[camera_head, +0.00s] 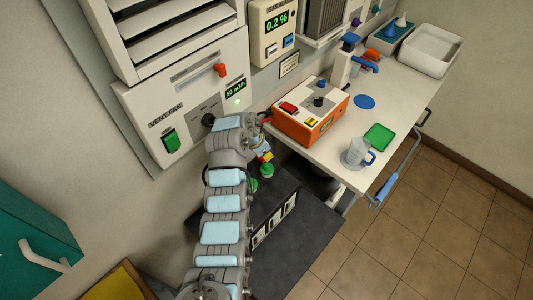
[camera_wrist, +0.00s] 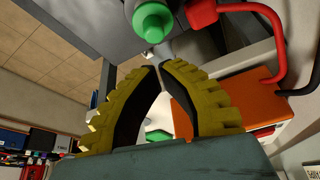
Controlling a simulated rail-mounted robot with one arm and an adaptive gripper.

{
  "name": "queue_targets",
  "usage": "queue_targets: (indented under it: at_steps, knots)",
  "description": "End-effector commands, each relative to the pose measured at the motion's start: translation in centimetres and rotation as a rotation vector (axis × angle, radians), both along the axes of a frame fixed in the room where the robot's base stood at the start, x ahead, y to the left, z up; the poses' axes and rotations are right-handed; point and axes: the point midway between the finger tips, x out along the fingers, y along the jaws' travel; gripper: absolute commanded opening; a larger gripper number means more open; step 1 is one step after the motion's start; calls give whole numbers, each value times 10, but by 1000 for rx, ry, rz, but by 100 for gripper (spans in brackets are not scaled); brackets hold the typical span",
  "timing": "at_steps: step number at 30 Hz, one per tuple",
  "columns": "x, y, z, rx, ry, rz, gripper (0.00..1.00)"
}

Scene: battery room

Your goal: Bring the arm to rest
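My arm reaches up from the bottom of the head view and bends down at its far end, beside the orange and white charger box (camera_head: 312,112). My gripper (camera_head: 265,156) is low there, close to the green caps on the dark battery shelf. In the wrist view, my gripper's (camera_wrist: 160,68) two yellow fingers with black inner pads lean together, tips almost meeting, with nothing visible held between them. A green cap (camera_wrist: 152,22) lies just beyond the tips, apart from them in the picture. Contact in depth cannot be told.
A red cable or handle (camera_wrist: 260,12) curves close to the right finger in the wrist view. The white bench (camera_head: 335,150) holds a measuring jug (camera_head: 356,153), a green pad (camera_head: 379,137) and a white tray (camera_head: 430,50). A ventilation panel (camera_head: 180,100) is on the wall left.

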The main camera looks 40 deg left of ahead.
Motion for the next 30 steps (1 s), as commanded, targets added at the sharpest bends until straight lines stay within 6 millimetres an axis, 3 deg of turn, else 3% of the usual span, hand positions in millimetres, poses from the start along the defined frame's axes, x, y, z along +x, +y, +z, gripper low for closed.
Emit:
queue_targets:
  at_steps: [30]
  knots:
    - [0,0,-25,1,0,0,0]
